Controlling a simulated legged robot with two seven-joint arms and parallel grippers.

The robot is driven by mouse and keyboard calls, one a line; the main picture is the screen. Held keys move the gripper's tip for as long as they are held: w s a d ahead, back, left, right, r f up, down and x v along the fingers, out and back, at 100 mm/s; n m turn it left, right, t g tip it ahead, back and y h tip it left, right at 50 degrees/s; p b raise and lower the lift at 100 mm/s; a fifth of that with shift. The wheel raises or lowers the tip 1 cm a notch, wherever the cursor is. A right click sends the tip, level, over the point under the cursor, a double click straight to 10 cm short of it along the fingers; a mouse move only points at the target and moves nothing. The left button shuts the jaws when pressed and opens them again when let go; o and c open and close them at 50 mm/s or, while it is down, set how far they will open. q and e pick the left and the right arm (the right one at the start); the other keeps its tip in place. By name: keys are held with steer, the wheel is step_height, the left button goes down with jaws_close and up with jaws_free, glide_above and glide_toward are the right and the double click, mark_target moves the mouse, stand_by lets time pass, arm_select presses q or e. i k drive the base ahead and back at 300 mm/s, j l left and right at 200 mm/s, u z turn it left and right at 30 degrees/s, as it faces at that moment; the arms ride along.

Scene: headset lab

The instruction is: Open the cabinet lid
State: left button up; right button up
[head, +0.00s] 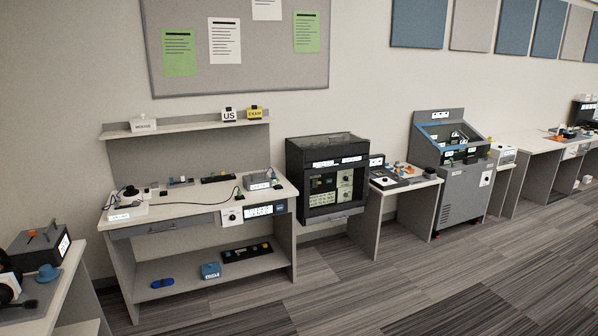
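A black cabinet (327,187) stands in the middle, between two desks. It has a dark top, which looks flat and closed, and a front with labels and panels behind a dark frame. A grey cabinet (462,191) with a vented lower front stands further right. Its sloped upper part has a blue-edged frame (447,132), with small items and labels visible inside. I cannot tell whether a clear cover lies over that frame, or which cabinet the lid belongs to. Neither of my grippers is in view.
A workbench (205,211) with cables, boxes and a shelf stands left of the black cabinet. A small desk (405,184) with devices stands between the cabinets. Another table (68,280) is at the lower left. The carpeted floor (400,285) in front is clear.

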mark_target(328, 152)
steer(key=i+u, duration=0.4)
steer(key=i, duration=2.15)
